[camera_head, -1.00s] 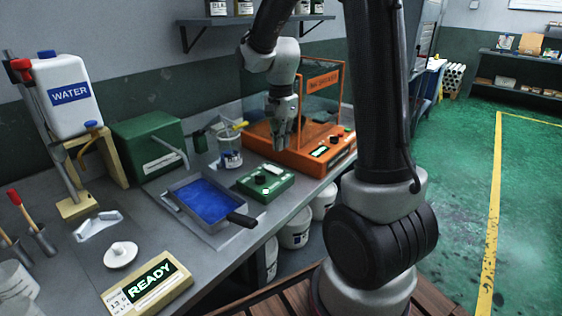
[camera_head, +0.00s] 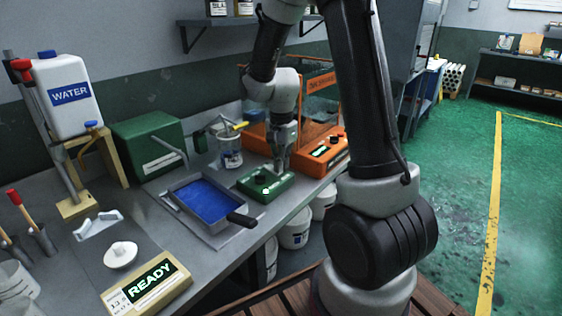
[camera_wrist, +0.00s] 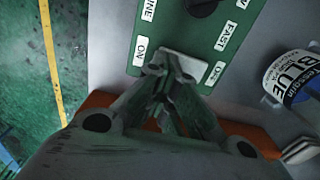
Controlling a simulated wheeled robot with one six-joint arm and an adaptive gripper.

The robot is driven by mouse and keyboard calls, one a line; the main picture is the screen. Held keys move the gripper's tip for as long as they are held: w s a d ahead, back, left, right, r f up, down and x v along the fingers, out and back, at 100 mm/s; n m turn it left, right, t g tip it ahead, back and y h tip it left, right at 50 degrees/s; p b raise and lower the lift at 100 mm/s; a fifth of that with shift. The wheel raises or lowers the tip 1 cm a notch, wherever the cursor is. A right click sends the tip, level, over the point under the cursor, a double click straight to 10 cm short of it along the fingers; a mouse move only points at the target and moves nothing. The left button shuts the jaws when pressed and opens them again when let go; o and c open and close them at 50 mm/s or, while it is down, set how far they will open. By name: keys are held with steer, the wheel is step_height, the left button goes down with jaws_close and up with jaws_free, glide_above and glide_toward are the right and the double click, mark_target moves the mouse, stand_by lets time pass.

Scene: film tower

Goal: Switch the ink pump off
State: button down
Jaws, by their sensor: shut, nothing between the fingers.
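A green control box (camera_head: 262,193) sits on the bench right of the blue ink tray. In the wrist view the green panel (camera_wrist: 180,30) has a black knob (camera_wrist: 201,5) and a white rocker switch (camera_wrist: 188,64). "ON" is printed at the switch's left end; a label at its right end is hard to read. My gripper (camera_head: 279,171) is shut and points down over the box. In the wrist view its fingertips (camera_wrist: 170,68) are at the switch and partly cover it. I cannot tell whether they touch it, or which way the switch is tipped.
An orange machine (camera_head: 322,152) with clear panels stands close behind and right of the box. The blue ink tray (camera_head: 204,201) with a dark handle is at left. A jar labelled "BLUE" (camera_wrist: 296,78) stands near the gripper. A "READY" display (camera_head: 146,285) sits at the front left.

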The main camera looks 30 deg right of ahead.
mark_target(283, 172)
steer(key=shift+w+a+r, duration=0.3)
steer(key=shift+w+r, duration=0.05)
steer(key=shift+w, duration=0.3)
step_height(283, 172, up, 14)
steer(key=s, duration=0.1)
steer(key=shift+s+d, duration=0.4)
steer(key=shift+f, duration=0.1)
stand_by(0.6)
